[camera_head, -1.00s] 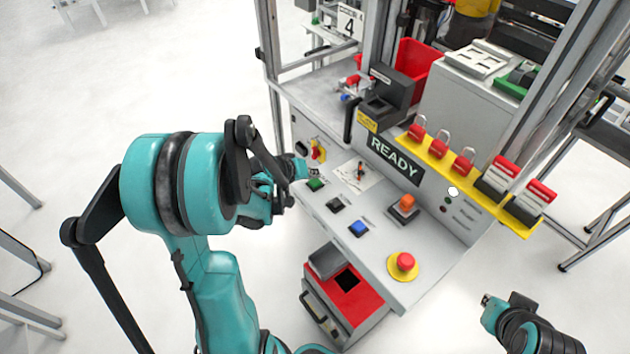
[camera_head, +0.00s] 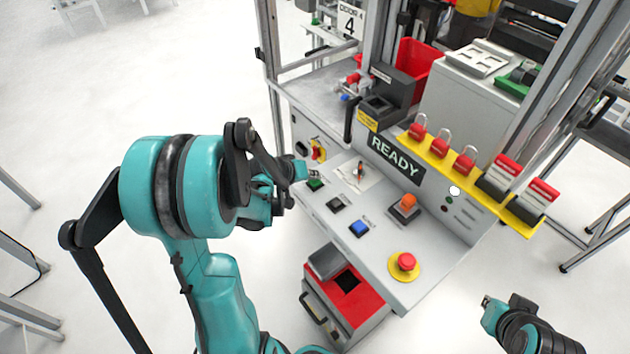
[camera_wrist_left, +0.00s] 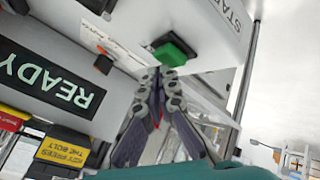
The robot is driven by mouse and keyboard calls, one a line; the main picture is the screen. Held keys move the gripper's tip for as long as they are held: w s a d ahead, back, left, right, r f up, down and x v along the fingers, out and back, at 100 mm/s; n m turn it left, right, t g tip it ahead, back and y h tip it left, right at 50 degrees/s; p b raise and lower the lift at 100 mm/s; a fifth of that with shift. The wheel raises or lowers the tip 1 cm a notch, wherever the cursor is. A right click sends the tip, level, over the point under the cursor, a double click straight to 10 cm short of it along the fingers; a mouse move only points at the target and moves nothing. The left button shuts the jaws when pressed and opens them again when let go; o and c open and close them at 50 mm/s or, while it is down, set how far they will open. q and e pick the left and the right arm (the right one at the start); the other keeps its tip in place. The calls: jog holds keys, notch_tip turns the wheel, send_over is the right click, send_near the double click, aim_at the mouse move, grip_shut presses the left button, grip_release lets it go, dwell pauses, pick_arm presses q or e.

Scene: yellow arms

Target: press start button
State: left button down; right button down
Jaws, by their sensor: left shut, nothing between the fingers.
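The green start button (camera_head: 315,184) sits at the left end of the sloped grey control panel (camera_head: 385,262). In the left wrist view the green button (camera_wrist_left: 174,50) is on a black base, beside lettering that reads "STAR", partly cut off. My left gripper (camera_wrist_left: 158,72) is shut and empty, its tips just short of the button in that view; I cannot tell whether they touch it. In the head view the left gripper (camera_head: 303,172) is at the panel's left end, next to the button. Part of my right arm (camera_head: 520,325) shows at the lower right; its gripper cannot be made out clearly.
The panel also carries a black button (camera_head: 337,204), a blue button (camera_head: 359,228), an orange switch (camera_head: 407,203) and a red mushroom button (camera_head: 406,261) on yellow. A READY display (camera_head: 396,160) stands behind them. Red padlocks (camera_head: 440,147) hang on a yellow rail.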

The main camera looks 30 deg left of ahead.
aim_at(313, 182)
pick_arm(q)
jog(key=shift+f+b, duration=0.45)
jog(key=shift+b, duration=0.05)
dwell(0.3)
dwell(0.4)
jog(key=shift+r+p, duration=0.65)
jog(key=shift+r, duration=0.25)
notch_tip(313, 182, up, 5)
jog(key=p, duration=0.4)
jog(key=shift+d, duration=0.1)
dwell(0.5)
